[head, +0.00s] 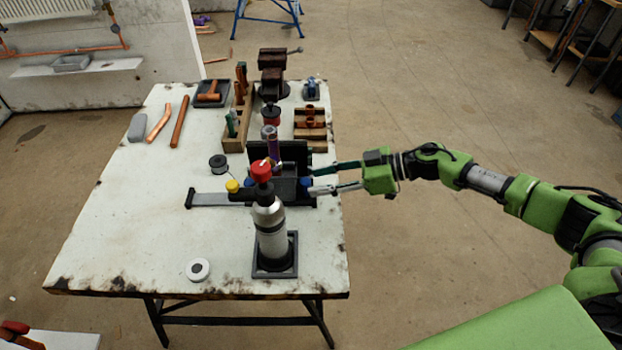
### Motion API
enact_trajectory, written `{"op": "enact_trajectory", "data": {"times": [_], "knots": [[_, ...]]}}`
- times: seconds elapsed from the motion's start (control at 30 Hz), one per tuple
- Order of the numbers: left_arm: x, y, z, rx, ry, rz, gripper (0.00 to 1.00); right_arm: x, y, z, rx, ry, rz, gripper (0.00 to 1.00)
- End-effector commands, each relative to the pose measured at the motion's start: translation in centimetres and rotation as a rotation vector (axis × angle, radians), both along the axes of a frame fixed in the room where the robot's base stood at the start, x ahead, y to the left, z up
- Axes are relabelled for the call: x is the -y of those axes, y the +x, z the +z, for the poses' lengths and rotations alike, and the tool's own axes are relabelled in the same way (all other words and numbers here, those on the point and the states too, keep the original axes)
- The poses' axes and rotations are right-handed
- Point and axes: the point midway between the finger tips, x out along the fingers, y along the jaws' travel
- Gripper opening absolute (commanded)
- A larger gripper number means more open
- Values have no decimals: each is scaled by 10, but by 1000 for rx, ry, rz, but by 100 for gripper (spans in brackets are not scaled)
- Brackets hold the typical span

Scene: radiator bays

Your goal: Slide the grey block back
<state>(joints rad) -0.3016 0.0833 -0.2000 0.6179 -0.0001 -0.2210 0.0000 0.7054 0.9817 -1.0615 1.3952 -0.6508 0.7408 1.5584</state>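A dark grey block (285,187) sits at the right part of a low rail (213,200) on the white worktable. A black upright plate stands behind it, and the gas bottle (270,228) with a red top partly hides the rail in front. Blue knobs show on both sides of the block. My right gripper (312,180) comes in from the right with its two fingers spread, at the right side of the block. I cannot tell whether the fingers touch it. My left gripper is not in view.
The bottle stands in a black square holder near the front edge. A yellow-topped part (232,186), a black spool (218,163) and a white tape roll (198,269) are nearby. A tool box, vise and copper pipes (179,122) fill the back. The front left is clear.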

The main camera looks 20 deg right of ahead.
Motion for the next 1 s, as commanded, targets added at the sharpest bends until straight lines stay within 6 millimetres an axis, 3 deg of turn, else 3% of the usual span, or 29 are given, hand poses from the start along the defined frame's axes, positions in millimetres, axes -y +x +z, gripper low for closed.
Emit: {"op": "enact_trajectory", "data": {"times": [0.17,0.57,0.7,0.73,1.0], "knots": [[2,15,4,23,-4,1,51,-19,9,-8,1,1,-1,37],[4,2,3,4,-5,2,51,-25,12,-12,0,0,-1,37],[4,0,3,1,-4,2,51,-25,12,-12,0,0,-1,3],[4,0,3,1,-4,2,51,-25,12,-12,0,0,-1,0],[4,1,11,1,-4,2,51,-35,14,-9,0,2,0,0]]}}
